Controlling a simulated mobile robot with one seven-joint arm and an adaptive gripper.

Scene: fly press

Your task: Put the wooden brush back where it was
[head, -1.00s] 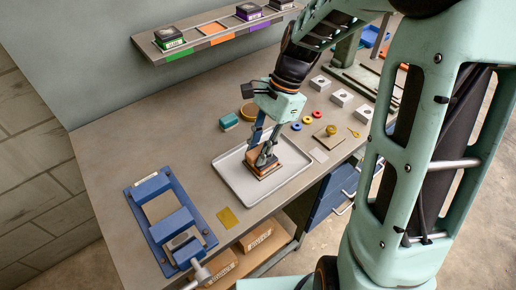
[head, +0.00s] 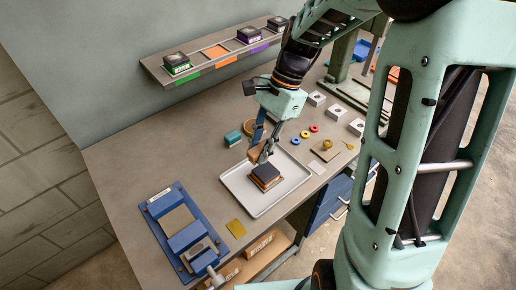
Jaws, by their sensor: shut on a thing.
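The wooden brush (head: 254,153) is a small brown piece between the fingers of my gripper (head: 263,155). The gripper is shut on it and holds it above the far part of the grey tray (head: 236,187). Fingers hide part of the brush, and its bristles cannot be made out. A dark-topped block with an orange-brown layer (head: 266,178) sits in the tray, just below and in front of the brush. The brush looks apart from it.
A teal block (head: 233,138) and a round brown dish (head: 249,127) stand behind the tray. Colored rings and grey blocks stand at right. A shelf (head: 215,55) runs along the wall.

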